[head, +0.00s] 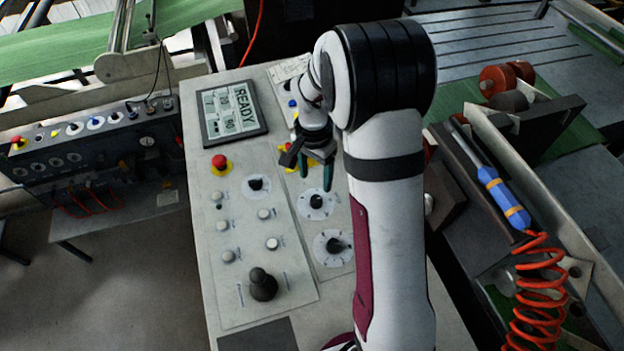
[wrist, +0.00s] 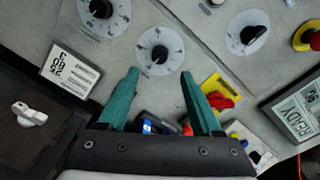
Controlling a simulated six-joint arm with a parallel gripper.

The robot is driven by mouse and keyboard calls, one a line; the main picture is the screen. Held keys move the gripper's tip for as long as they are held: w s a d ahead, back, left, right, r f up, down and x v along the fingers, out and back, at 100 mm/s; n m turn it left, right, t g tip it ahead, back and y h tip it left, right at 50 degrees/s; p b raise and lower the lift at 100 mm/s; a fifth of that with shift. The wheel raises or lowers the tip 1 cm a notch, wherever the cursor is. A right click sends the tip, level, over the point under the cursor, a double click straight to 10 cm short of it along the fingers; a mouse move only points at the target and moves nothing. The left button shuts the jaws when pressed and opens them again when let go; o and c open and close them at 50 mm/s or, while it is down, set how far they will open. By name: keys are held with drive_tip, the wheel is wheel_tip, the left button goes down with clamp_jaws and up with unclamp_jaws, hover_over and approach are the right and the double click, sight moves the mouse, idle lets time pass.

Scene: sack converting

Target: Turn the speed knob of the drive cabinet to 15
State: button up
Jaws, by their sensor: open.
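The drive cabinet's sloped grey panel (head: 240,295) carries black pointer knobs on white dials. One dial knob (head: 317,201) is just below my gripper in the head view. It also shows in the wrist view (wrist: 159,54), between and beyond the fingertips. A second dial knob (head: 335,246) lies nearer the front, and a third (head: 255,184) lies to the left. The dial labels are too small to read, so I cannot tell which is the speed knob. My gripper (head: 316,184) is open and empty, its green fingers above the panel, apart from the knob.
A READY display (head: 232,112) and a red mushroom button (head: 221,165) sit on the panel. A black joystick (head: 262,284) stands at the front. A yellow and red switch (wrist: 218,92) is close to the right finger in the wrist view. White buttons lie to the left.

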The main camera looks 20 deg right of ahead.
sight(316, 199)
wheel_tip(316, 199, down, 8)
drive_tip(key=shift+s+d+r, duration=0.1)
drive_tip(key=shift+s, duration=0.05)
clamp_jaws()
idle(0.3)
